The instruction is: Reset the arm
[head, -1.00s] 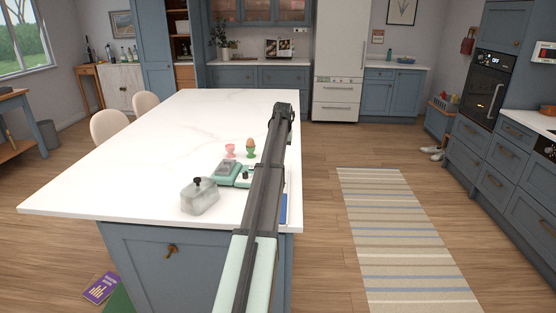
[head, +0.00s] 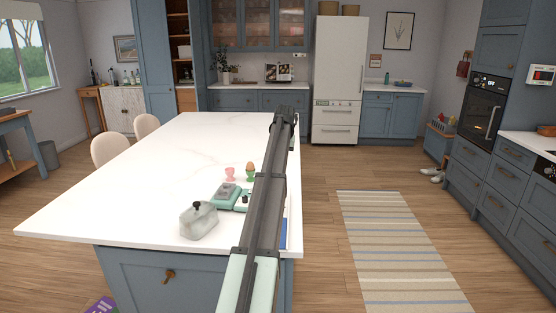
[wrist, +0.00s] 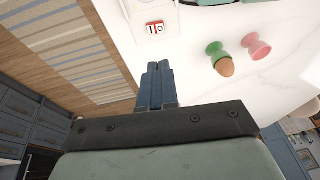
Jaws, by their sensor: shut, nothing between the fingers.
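My arm stretches out over the right side of the white island worktop (head: 130,190) in the head view; its fingers cannot be made out there. In the wrist view my gripper (wrist: 158,66) is shut, its two blue-grey fingers together with nothing between them. They are clear of the objects on the worktop. A green egg cup (wrist: 213,49) with a brown egg (wrist: 225,67) and a pink egg cup (wrist: 255,45) stand to the right of the fingers.
A grey lidded dish with a black knob (head: 198,222) and a teal device (head: 226,195) stand left of my arm. A blue flat thing (head: 283,236) shows at the worktop's right edge. A striped rug (head: 395,245) lies on open floor to the right.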

